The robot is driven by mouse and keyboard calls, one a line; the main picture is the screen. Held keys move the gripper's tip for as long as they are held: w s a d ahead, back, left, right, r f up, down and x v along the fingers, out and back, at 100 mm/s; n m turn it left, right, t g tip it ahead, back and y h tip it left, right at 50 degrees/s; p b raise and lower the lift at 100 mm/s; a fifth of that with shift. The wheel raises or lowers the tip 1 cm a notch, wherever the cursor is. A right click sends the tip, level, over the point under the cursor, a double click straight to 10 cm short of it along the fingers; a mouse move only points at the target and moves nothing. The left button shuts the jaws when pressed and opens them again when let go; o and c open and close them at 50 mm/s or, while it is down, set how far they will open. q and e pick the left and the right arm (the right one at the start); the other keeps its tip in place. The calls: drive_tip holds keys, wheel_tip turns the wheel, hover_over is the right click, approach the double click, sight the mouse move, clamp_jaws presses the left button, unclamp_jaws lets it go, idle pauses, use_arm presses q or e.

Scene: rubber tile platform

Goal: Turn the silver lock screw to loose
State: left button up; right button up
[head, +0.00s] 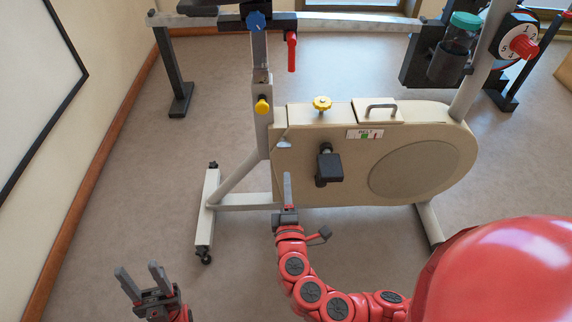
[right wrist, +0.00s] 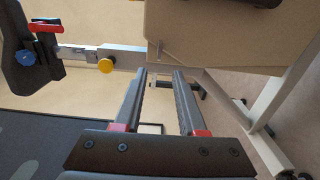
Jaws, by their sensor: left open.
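A small silver piece (head: 284,143), which looks like the lock screw, sits at the left end of the exercise bike's beige housing (head: 300,180), beside the post. It also shows in the right wrist view (right wrist: 161,50), beyond my fingertips. Its exact setting is too small to tell. My right gripper (head: 287,176) is upright just below it, seen edge-on in the head view. In the right wrist view its two fingers (right wrist: 160,76) are apart with nothing between them. My left gripper (head: 137,272) is open and empty at the lower left, away from the bike.
A black pedal (head: 329,168) sticks out to the right of my right gripper. The floor at left is clear.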

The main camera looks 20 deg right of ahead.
drive_tip(key=shift+v, duration=1.75)
